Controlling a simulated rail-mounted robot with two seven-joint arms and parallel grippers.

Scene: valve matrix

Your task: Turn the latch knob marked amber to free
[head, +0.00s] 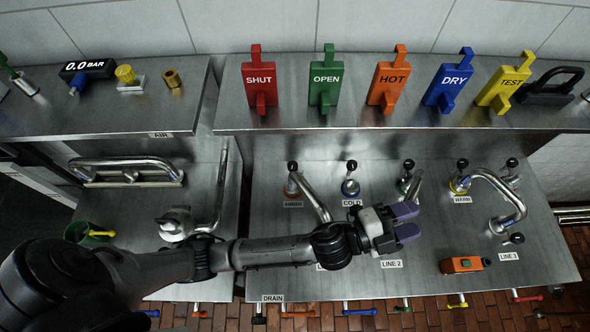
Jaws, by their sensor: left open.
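The latch knob marked amber (292,167) is a black ball on a short stem over a reddish base, at the back left of the steel bench. Its small label (292,204) sits just in front of it. My left gripper (408,221) is open and empty, with purple fingertips pointing right. It is over the bench near the LINE 2 label, well to the right of the amber knob and nearer the front. A curved steel pipe stands between them. My right gripper is out of view.
More black knobs stand along the row, including one by the COLD label (352,203) and one by WARM (462,199). A bent steel pipe (311,196) rises beside the amber knob. An orange box (461,264) lies at the right front. Coloured tags stand on the shelf behind.

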